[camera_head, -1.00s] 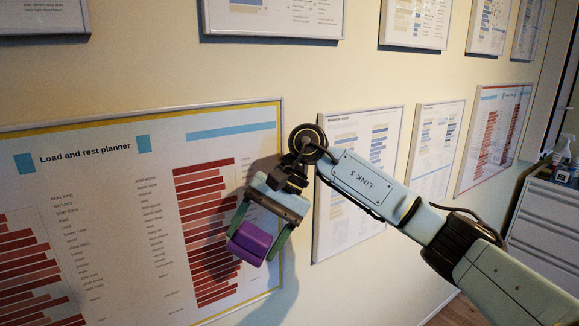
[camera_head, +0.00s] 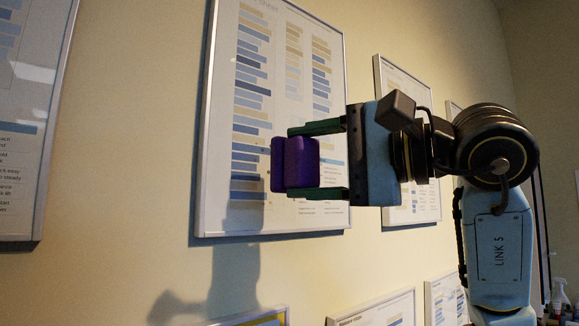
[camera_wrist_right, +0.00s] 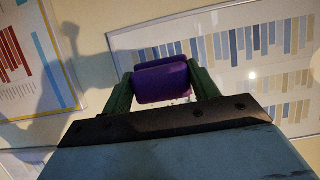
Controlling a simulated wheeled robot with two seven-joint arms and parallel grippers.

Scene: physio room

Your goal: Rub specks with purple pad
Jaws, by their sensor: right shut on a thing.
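The purple pad (camera_head: 296,163) is held between the green fingers of my right gripper (camera_head: 318,160), which is shut on it. In the head view the pad is in front of a framed chart with blue and tan bars (camera_head: 262,40); I cannot tell whether it touches the chart. The pad (camera_wrist_right: 162,80) and the right gripper (camera_wrist_right: 163,85) also show in the wrist view, before the same chart (camera_wrist_right: 245,50). Small dark marks near the pad, on the chart's lower part, may be specks, but they are too small to be sure. My left gripper is out of view.
Another framed chart (camera_head: 392,75) hangs to the right, and a framed poster (camera_head: 25,130) is at the left edge. More frames (camera_head: 375,312) hang below. A spray bottle (camera_head: 560,297) stands at the lower right. Bare wall (camera_head: 130,150) lies left of the chart.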

